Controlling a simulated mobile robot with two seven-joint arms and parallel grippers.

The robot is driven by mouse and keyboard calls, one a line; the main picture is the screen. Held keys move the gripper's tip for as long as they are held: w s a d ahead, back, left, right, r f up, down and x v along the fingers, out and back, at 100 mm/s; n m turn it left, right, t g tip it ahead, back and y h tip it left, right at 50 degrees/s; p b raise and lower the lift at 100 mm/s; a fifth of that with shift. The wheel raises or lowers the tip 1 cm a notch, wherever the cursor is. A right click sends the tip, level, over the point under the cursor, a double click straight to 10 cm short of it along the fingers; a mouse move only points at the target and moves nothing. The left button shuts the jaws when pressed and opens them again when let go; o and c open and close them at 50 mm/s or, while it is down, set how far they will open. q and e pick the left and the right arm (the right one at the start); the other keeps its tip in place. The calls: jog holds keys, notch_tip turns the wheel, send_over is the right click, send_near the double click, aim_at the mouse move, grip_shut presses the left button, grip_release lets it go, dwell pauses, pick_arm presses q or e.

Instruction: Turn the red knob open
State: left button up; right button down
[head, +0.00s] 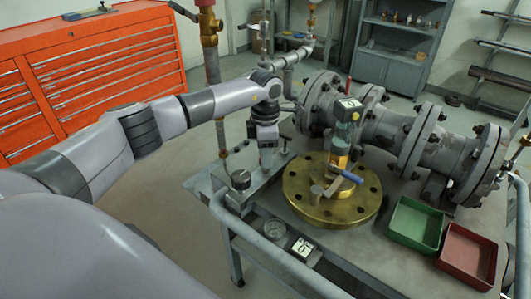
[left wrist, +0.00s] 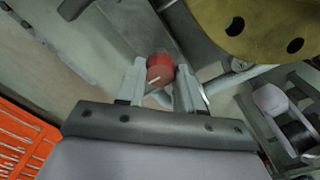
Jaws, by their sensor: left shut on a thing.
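The red knob (left wrist: 160,68) shows in the left wrist view, round, with a pale mark on its face. My left gripper (left wrist: 160,82) has one finger on each side of it and is shut on it. In the head view my left gripper (head: 267,148) points down at the left end of the cart, left of the brass flange. The knob is hidden in the head view. My right gripper is in neither view.
A large brass flange (head: 300,199) with a blue-handled tool on it is close to the right. Grey flanged pipework (head: 385,130) stands behind. Green (head: 415,225) and red (head: 468,255) trays lie right. A cart rail (head: 262,240) runs in front.

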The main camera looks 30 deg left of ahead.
pick_arm(q)
jog(key=shift+r, duration=0.1)
jog(key=o, duration=1)
jog(key=shift+o, duration=0.2)
jog(key=shift+r, duration=0.1)
notch_tip(320, 180, up, 7)
jog(key=shift+b, duration=0.4)
